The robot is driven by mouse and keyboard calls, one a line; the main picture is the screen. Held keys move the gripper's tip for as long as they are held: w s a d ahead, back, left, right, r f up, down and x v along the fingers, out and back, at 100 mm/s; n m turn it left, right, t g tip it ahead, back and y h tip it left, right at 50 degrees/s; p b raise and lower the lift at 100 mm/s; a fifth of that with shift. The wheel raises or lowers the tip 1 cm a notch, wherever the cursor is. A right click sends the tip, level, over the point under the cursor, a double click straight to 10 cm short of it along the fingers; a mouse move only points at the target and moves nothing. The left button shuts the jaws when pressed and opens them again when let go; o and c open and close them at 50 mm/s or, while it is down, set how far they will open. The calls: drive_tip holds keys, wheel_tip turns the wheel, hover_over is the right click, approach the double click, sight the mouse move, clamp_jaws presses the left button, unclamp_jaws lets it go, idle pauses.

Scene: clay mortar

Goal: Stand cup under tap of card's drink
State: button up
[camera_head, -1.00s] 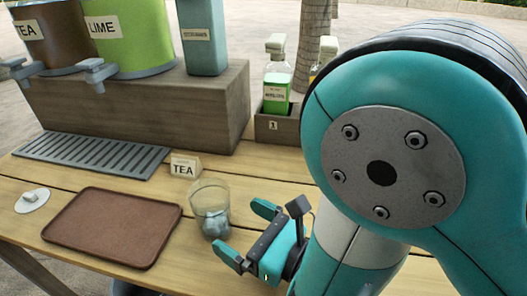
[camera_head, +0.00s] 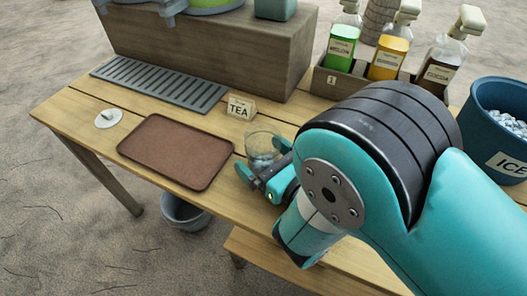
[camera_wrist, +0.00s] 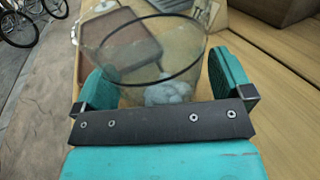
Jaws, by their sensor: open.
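A clear cup (camera_head: 262,147) with ice in its bottom stands upright on the table, right of the brown tray. My gripper (camera_head: 262,160) is open, with its fingers on either side of the cup. In the wrist view the cup (camera_wrist: 146,65) sits between the two teal fingers of my gripper (camera_wrist: 160,85), and a gap shows on the right side. The card (camera_head: 240,108) reads TEA and stands behind the cup. The taps (camera_head: 168,10) show only in part at the top edge, and their dispensers are mostly cut off. The slotted drip grate (camera_head: 160,84) lies below them.
The brown tray (camera_head: 176,150) is empty, left of the cup. A small white disc (camera_head: 109,118) lies farther left. A rack (camera_head: 345,86) of syrup bottles and a blue ICE bucket (camera_head: 500,125) stand at the right. A grey bin (camera_head: 186,212) is under the table.

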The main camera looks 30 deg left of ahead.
drive_tip(key=c, duration=1.1)
drive_tip(key=shift+r, duration=0.1)
wheel_tip(320, 180, up, 20)
drive_tip(key=p, duration=1.5)
